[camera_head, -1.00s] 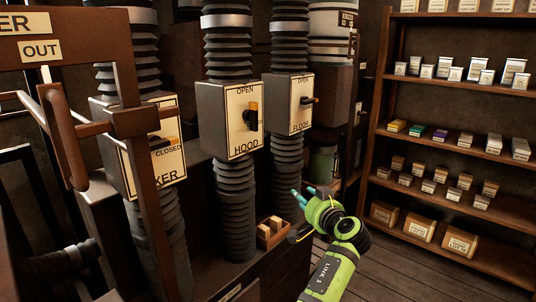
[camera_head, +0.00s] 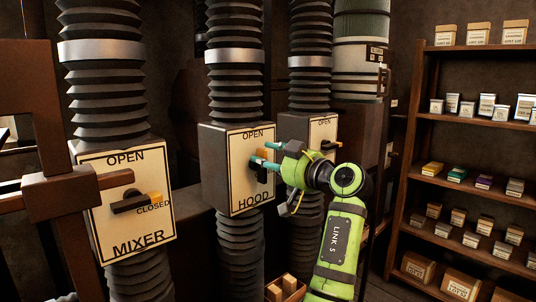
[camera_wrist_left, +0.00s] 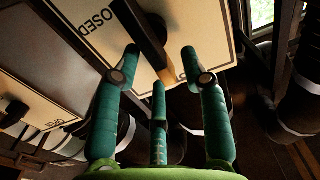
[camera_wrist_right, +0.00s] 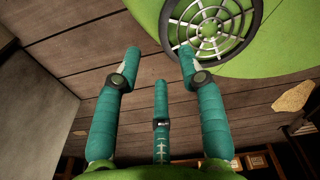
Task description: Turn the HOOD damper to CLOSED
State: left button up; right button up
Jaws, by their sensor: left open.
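The HOOD damper box (camera_head: 239,195) stands in the middle of the head view, with OPEN at its top. Its dark handle with an orange tip (camera_head: 259,151) points up toward OPEN. My left gripper (camera_head: 262,160) is open at the front of this plate, its fingertips by the handle and partly hiding it. In the left wrist view the handle's yellow tip (camera_wrist_left: 166,68) lies between the spread fingers (camera_wrist_left: 167,65); contact cannot be told. The word CLOSED (camera_wrist_left: 97,17) shows upside down there. My right gripper (camera_wrist_right: 160,68) shows only in its wrist view, open and empty.
The MIXER box (camera_head: 127,220) is at left, its handle pointing to CLOSED. The FLOOR box (camera_head: 322,127) is close behind my left gripper, partly hidden by it. Ribbed ducts (camera_head: 233,70) run above and below the boxes. A stocked shelf (camera_head: 470,120) stands at right.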

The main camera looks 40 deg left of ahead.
pick_arm(q)
jog(key=shift+a, duration=0.3)
grip_shut()
jog(key=shift+w, duration=0.1)
pick_arm(e)
jog(key=shift+w+a+r, duration=0.15)
jog(key=shift+w, duration=0.5)
jog(key=shift+r, duration=0.1)
pick_arm(q)
jog(key=shift+w+d+f+m+p, duration=0.1)
jog(key=shift+w+f+m+p, duration=0.3)
jog(key=shift+m+p, duration=2.05)
jog(key=shift+w+a+f+m+p, duration=0.1)
jog(key=shift+w+f+m+p, duration=0.3)
jog(key=shift+m+p, duration=2.05)
jog(key=shift+w+d+f+m+p, duration=0.15)
jog(key=shift+f+m+p, duration=0.55)
jog(key=shift+m, duration=3.4)
pick_arm(e)
notch_tip(320, 180, up, 11)
jog(key=shift+w, duration=0.15)
jog(key=shift+r, duration=0.1)
